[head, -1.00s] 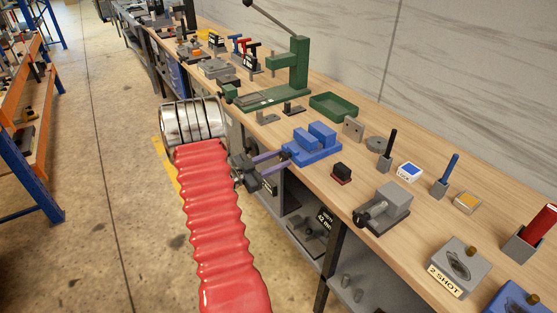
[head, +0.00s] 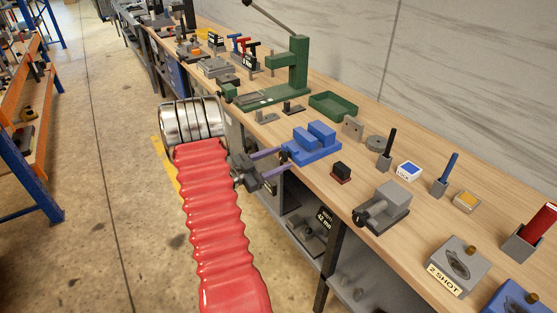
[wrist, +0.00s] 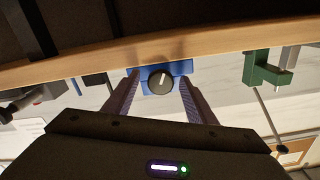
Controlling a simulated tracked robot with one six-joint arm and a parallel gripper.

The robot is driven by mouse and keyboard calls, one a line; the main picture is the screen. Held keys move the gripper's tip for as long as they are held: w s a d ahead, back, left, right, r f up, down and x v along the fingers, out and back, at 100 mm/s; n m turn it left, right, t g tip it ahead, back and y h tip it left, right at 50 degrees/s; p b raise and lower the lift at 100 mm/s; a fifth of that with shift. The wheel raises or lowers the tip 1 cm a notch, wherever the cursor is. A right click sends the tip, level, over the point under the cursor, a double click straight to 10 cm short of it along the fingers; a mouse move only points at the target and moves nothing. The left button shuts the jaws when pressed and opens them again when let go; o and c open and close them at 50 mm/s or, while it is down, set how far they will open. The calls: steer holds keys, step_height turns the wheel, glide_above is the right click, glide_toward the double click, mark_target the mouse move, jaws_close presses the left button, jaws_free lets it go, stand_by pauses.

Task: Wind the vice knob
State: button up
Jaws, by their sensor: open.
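The blue vice (head: 318,138) stands at the front edge of the wooden bench. Its round dark knob (wrist: 160,82) has a white mark and faces my gripper in the wrist view. The white mark points nearly straight up in that picture. My gripper (head: 287,157) is open at the vice's front, its two fingers reaching toward the bench edge. In the wrist view the fingers stand left and right of the knob, with visible gaps on both sides. In the head view the knob is small and partly hidden by the fingers.
A green press (head: 295,68) and a green tray (head: 333,106) stand behind the vice. A small black-and-red block (head: 341,172) and a grey device (head: 383,207) sit to its right. The bench edge (wrist: 220,42) runs close across the wrist view.

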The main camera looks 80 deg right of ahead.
steer(key=v, duration=1.3)
steer(key=shift+w+a, duration=0.25)
steer(key=shift+w, duration=0.1)
steer(key=w+a+r+n+t+y, duration=0.1)
steer(key=a+r+n+t+y, duration=0.3)
steer(key=a+n, duration=0.6)
steer(key=w+a+r+n+t+y, duration=0.2)
steer(key=a+r+n+t+y, duration=0.3)
steer(key=a, duration=1.9)
steer(key=w+a+r+n+t+y, duration=0.2)
steer(key=a+r+n+t+y, duration=0.2)
steer(key=a+n, duration=1)
steer(key=a+r+t, duration=0.3)
steer(key=a+t, duration=0.1)
steer(key=shift+r+n+y, duration=0.15)
steer(key=shift+n+y, duration=0.15)
steer(key=shift+n, duration=0.1)
steer(key=shift+d, duration=0.1)
